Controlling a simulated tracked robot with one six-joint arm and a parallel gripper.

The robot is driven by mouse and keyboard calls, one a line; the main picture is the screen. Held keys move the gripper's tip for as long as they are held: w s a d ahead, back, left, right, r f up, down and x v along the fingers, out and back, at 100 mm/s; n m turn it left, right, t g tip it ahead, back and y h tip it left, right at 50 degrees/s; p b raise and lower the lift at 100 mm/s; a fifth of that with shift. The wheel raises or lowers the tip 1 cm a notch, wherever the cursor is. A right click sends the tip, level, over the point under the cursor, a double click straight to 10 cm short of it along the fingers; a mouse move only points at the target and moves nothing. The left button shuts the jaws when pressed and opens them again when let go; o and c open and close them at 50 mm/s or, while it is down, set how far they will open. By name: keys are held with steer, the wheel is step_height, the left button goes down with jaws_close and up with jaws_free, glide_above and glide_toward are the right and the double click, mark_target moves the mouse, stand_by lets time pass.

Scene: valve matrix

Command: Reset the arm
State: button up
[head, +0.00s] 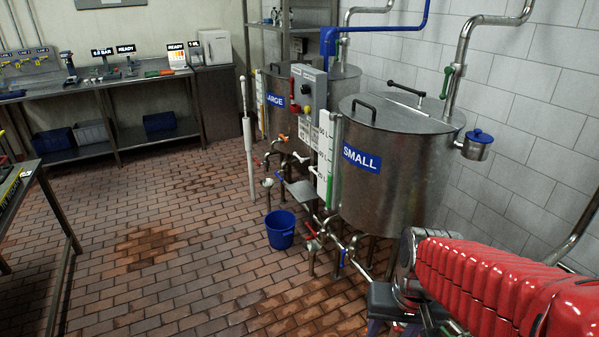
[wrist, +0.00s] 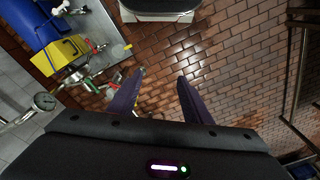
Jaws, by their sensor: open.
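My arm (head: 500,285), in a red ribbed sleeve, reaches in from the lower right of the head view, in front of the SMALL tank (head: 395,165). Its wrist end is low, near the bottom edge, and much of the gripper is cut off or hidden there. In the wrist view my gripper (wrist: 161,74) shows two purple fingers standing apart. Only brown brick floor (wrist: 165,95) shows between them; they hold nothing.
Pipes and valves (head: 315,240) run low beside the tanks. A blue bucket (head: 280,229) stands on the floor. A yellow box (wrist: 60,54) and a pressure gauge (wrist: 44,101) lie left of the fingers in the wrist view. The floor at the head view's left-centre is clear.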

steer(key=s+a+r+n+t, duration=0.1)
steer(key=s+r+t, duration=0.3)
steer(key=r, duration=0.7)
steer(key=shift+s+a+r+n+t+h, duration=0.15)
steer(key=shift+a+n+t+h, duration=0.15)
steer(key=shift+a, duration=0.1)
steer(key=shift+c, duration=0.6)
